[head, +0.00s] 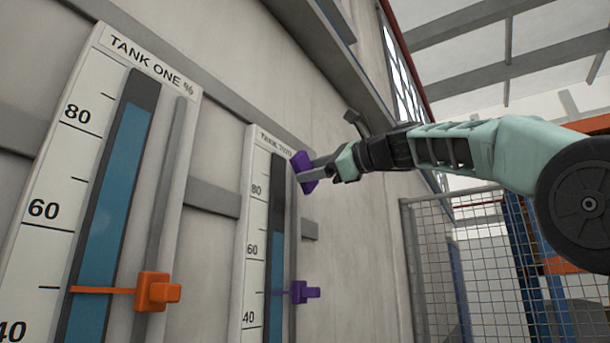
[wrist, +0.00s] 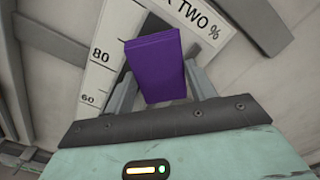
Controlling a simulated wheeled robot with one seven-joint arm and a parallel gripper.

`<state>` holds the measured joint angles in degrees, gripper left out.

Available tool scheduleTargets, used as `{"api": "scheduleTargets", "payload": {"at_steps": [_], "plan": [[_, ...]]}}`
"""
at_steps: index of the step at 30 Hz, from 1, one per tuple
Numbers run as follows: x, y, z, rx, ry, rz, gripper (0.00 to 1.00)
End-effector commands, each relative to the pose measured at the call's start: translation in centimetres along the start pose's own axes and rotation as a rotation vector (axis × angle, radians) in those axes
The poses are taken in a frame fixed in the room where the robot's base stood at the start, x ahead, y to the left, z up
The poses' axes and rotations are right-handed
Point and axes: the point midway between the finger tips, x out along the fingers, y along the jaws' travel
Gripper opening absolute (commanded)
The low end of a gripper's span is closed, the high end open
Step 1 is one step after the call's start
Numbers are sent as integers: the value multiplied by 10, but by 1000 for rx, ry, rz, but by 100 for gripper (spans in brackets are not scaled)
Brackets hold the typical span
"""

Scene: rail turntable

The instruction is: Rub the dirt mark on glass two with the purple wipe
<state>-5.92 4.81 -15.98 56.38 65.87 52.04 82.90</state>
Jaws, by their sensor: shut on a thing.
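The gauge labelled TANK TWO (head: 257,165), glass two's board, is on the wall at the picture's middle, with a dark and blue glass column (head: 278,200). My gripper (head: 306,176) is shut on the purple wipe (head: 301,160), held at the upper part of that gauge, close to the glass. The wipe also shows in the wrist view (wrist: 155,67), between my fingers and in front of the gauge. I cannot tell whether it touches the glass. No dirt mark is visible; the wipe and gripper cover part of the upper column.
A purple slider (head: 305,292) sits low on the tank two gauge. The TANK ONE gauge (head: 60,190), with an orange slider (head: 155,291), stands at the left. A wire mesh fence (head: 465,265) is at the lower right. A beam (head: 350,70) runs above.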

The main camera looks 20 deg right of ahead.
Motion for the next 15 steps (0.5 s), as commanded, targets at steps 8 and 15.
{"api": "scheduleTargets", "payload": {"at_steps": [8,15], "plan": [[-13,0,0,0,1,0,37],[-14,0,0,0,0,0,37]]}}
